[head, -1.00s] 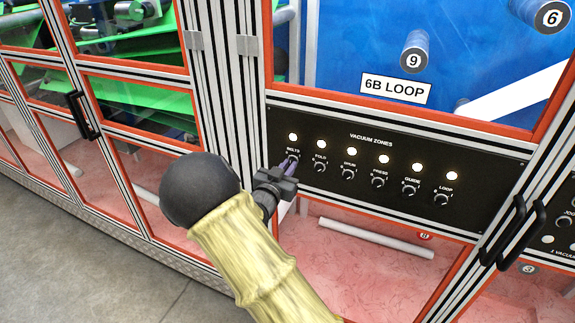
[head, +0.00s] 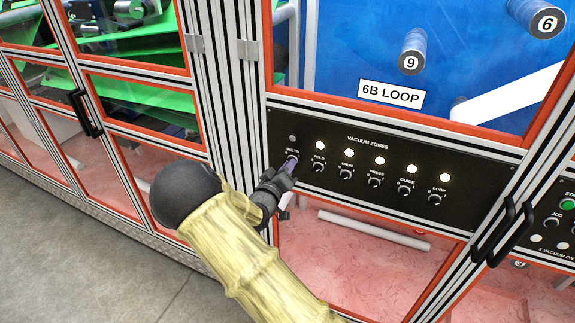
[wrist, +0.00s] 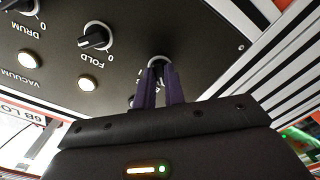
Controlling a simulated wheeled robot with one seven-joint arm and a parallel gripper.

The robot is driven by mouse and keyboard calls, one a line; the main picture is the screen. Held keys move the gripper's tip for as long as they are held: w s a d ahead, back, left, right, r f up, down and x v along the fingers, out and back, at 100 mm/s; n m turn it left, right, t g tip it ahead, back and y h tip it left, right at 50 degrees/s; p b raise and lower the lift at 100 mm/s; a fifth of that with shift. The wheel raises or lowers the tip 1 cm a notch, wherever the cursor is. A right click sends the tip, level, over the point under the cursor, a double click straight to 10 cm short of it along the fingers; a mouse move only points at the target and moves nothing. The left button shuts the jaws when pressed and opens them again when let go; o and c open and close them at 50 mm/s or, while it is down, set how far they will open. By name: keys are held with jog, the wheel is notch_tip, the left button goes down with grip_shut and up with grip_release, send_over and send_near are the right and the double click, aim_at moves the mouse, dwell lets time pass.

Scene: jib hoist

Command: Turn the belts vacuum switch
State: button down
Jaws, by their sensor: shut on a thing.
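The belts vacuum switch (wrist: 157,64) is a small round knob at the left end of the black vacuum zones panel (head: 350,205). In the head view my gripper and arm mostly hide it. My gripper (head: 291,162) reaches the panel from the lower left. In the wrist view the two purple fingers of my gripper (wrist: 157,80) are shut on the knob. The belts lamp (head: 292,138) above the switch is dark. The knob's exact angle is hidden between the fingers.
The fold knob (wrist: 96,38) is close beside the belts switch. Several other knobs and lit lamps run along the panel. A black door handle (head: 496,232) sticks out at the right, and another handle (head: 84,112) is on the left doors.

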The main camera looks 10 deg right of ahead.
jog(key=shift+r+n, duration=0.1)
jog(key=shift+n, duration=0.2)
jog(key=c, duration=1.5)
grip_release()
jog(key=b+v, duration=0.4)
jog(key=v, duration=1.3)
jog(key=shift+s+a+b, duration=0.15)
jog(key=shift+b, duration=0.25)
